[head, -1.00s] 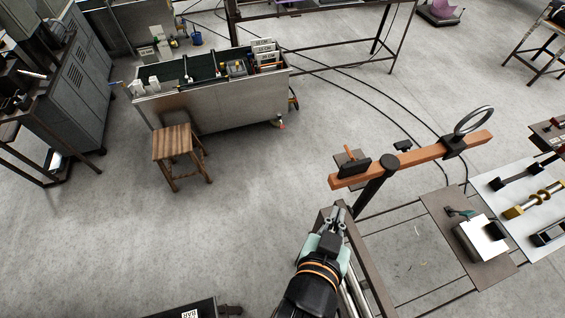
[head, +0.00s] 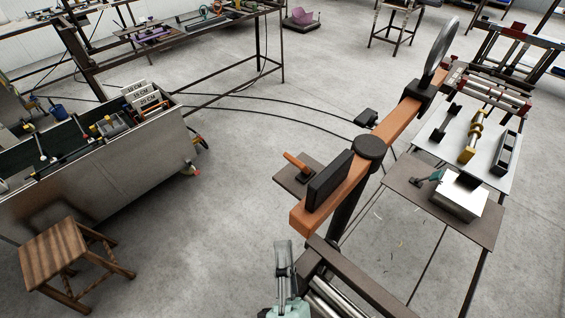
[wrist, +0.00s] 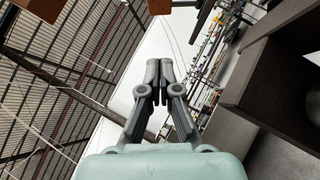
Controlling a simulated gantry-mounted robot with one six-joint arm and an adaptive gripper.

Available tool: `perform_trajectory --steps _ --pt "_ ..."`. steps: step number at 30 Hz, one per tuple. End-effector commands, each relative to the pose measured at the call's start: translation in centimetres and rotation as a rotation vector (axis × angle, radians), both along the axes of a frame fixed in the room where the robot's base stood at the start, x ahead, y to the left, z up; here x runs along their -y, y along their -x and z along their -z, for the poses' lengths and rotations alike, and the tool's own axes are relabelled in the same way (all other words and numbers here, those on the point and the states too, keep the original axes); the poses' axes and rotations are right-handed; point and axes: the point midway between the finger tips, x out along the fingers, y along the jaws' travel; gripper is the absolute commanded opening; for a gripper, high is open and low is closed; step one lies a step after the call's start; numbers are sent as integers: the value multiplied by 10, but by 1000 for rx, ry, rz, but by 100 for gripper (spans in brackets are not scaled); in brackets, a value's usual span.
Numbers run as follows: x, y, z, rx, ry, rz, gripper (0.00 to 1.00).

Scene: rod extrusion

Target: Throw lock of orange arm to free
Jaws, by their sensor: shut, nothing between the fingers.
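The orange arm (head: 398,122) is a long beam on a dark post, running from the lower middle to the upper right in the head view. A round dark pivot cap (head: 369,150) sits at its middle. A small orange lever (head: 298,163), likely the lock, stands tilted on a dark plate (head: 291,183) left of the beam. My gripper (head: 284,246) is below and left of the beam's near end, apart from it. The wrist view shows my gripper's fingers (wrist: 160,68) shut together and empty. An orange-brown piece (wrist: 99,14) shows at the wrist view's top edge.
A metal cart (head: 110,170) with tools stands at left, with a wooden stool (head: 62,252) before it. A dark frame with rollers (head: 345,295) lies right of my gripper. A small table (head: 440,205) stands at right. The middle floor is clear.

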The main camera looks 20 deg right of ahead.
Motion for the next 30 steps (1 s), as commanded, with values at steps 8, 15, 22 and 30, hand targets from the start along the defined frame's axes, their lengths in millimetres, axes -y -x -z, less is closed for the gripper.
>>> perform_trajectory --steps 8,15,22,30 --pt "2 -9 -9 -1 19 1 0" --pt "17 -51 -30 0 17 1 0" --pt "34 -91 -50 -1 15 2 0" --pt "60 -100 -60 -2 14 1 0"
